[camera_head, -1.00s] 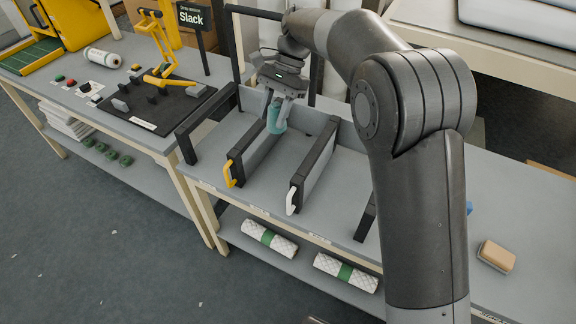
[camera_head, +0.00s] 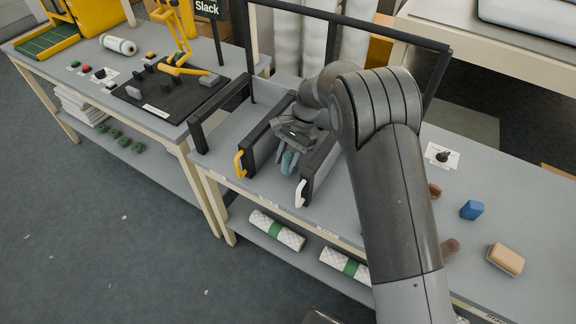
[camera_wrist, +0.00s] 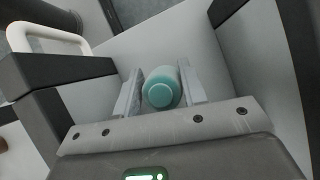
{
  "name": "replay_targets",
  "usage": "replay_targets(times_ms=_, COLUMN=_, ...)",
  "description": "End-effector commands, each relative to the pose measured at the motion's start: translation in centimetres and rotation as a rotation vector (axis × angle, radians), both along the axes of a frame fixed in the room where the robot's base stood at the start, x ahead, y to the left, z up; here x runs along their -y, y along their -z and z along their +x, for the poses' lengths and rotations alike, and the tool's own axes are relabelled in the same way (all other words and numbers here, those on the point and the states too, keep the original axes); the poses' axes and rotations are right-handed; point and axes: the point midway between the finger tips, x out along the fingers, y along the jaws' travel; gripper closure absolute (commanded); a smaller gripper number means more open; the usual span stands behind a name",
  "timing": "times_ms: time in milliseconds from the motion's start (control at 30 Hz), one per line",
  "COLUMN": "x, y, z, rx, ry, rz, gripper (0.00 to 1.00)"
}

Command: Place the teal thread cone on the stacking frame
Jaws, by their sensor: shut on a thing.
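The teal thread cone (camera_head: 287,162) is held between the fingers of my gripper (camera_head: 284,165). In the wrist view the cone (camera_wrist: 161,88) shows its round end, with a finger on each side. The stacking frame (camera_head: 252,132) is a grey bench section with dark upright dividers; one has a yellow handle (camera_head: 239,164) and one a white handle (camera_head: 300,193). My gripper is low between these two dividers. Whether the cone touches the surface below is hard to tell. My arm hides the right part of the frame.
A blue block (camera_head: 472,210), a tan sponge-like block (camera_head: 506,259) and brown items (camera_head: 450,249) lie on the bench to the right. Wrapped rolls (camera_head: 276,231) lie on the shelf below. A dark board with a yellow device (camera_head: 177,70) stands to the left.

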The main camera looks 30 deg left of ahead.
Motion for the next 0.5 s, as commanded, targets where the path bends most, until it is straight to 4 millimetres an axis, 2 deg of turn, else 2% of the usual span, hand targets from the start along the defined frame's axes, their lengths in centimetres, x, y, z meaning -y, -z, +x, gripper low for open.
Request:
replay_targets(times_ms=233, x=0.0, y=3.2, z=0.0, rx=-0.001, ry=0.000, rz=-0.001, gripper=0.87)
replay_targets(times_ms=500, x=0.0, y=3.4, z=0.0, rx=0.001, ry=0.000, rz=0.001, gripper=0.87)
